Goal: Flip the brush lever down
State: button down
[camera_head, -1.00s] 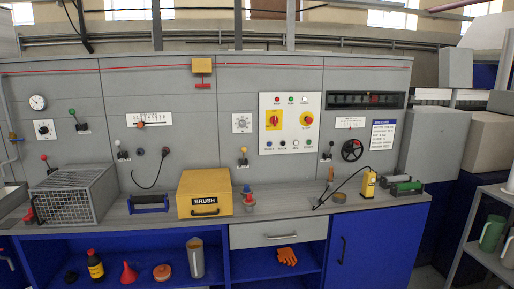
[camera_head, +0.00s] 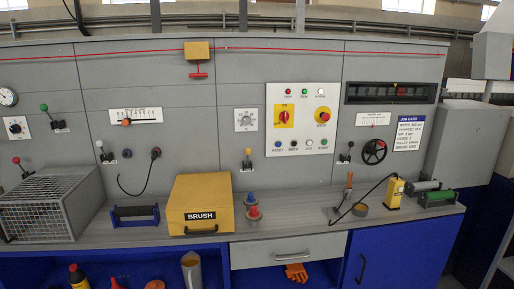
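A yellow box (camera_head: 201,190) labelled BRUSH sits on the bench, left of centre, with a dark handle on its front. Just right of it on the grey panel is a lever with a yellow knob (camera_head: 248,153), its knob up above a small dark base plate. Other levers on the panel have a white knob (camera_head: 100,144), a red knob (camera_head: 16,160), a green knob (camera_head: 44,107) and a black knob (camera_head: 350,145). Any labels under these levers are too small to read, so I cannot tell by name which is the brush lever. My gripper is not in view.
Red and blue pieces (camera_head: 253,212) stand on the bench below the yellow-knobbed lever. A wire cage (camera_head: 42,208) is at the left; a yellow device (camera_head: 394,192) with a black cable is at the right. A control panel (camera_head: 303,118) is right of the lever.

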aim_at(247, 151)
jog(key=u, duration=0.2)
jog(key=i, duration=0.7)
jog(key=u, duration=0.9)
jog(key=i, duration=0.7)
jog(key=u, duration=0.4)
